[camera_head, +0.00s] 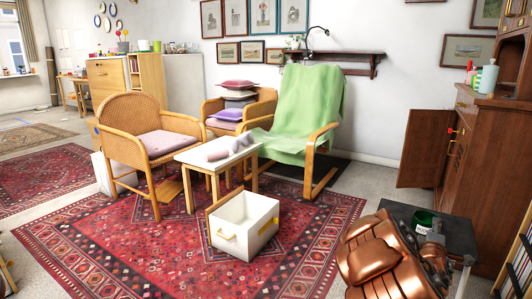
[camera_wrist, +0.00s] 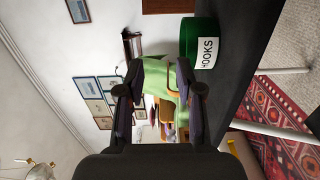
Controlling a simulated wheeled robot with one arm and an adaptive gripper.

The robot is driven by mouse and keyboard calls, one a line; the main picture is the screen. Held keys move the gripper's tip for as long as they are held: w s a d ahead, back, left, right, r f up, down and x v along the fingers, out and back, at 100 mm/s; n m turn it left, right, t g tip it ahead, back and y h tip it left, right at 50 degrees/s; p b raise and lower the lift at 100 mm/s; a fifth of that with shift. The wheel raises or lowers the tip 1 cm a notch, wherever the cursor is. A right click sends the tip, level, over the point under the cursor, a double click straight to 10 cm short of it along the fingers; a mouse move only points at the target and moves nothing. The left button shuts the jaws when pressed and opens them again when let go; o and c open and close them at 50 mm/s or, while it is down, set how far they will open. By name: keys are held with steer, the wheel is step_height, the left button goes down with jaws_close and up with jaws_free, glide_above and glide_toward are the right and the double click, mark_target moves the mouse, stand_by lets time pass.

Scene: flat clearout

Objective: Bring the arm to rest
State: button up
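My gripper (camera_wrist: 160,78) shows in the wrist view with its two dark fingers apart. Nothing is between them; the green-draped chair shows through the gap in the distance. In the head view my copper-coloured arm is folded at the bottom right, and I cannot make out the fingers there. A green tin (camera_wrist: 201,44) labelled HOOKS stands on a dark table (camera_wrist: 236,95), close to the right finger in the wrist view but apart from it. In the head view the tin (camera_head: 424,219) is behind my arm, on the dark table (camera_head: 456,238).
A wooden cabinet (camera_head: 489,170) with an open door (camera_head: 419,148) stands at the right. A white drawer-like box (camera_head: 236,242) lies on the red rug (camera_head: 150,262). A white table (camera_head: 193,160), a wicker chair (camera_head: 128,112) and a green-draped chair (camera_head: 306,112) stand beyond. Rug at front left is clear.

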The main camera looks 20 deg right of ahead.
steer(key=shift+s+a, duration=0.3)
steer(key=shift+a, duration=0.2)
steer(key=a+r+m+g+y+p, duration=0.3)
steer(key=a+r+m+g+p, duration=0.15)
steer(key=a+r+p, duration=0.75)
steer(key=s+a+r+m+g+y+p, duration=0.1)
steer(key=a+r+m+y+p, duration=0.15)
steer(key=a+r+p, duration=0.55)
steer(key=s+a+r+m+g+y+p, duration=0.1)
steer(key=s+a+r+y+p, duration=0.15)
steer(key=a+r+p, duration=0.6)
steer(key=s+a+r+g+y+p, duration=0.1)
steer(key=s+a+r+y+p, duration=0.2)
steer(key=a, duration=0.6)
steer(key=s+a+r+g+y+p, duration=0.1)
steer(key=s+a+r+y+p, duration=0.15)
steer(key=s+a, duration=0.45)
steer(key=s+a+r+g+y+p, duration=0.1)
steer(key=s+a+r+g+p, duration=0.3)
steer(key=s+a+r+p, duration=0.4)
steer(key=s+a, duration=0.4)
steer(key=shift+s+r+n, duration=0.15)
steer(key=shift+r+n, duration=0.1)
steer(key=shift+n, duration=0.15)
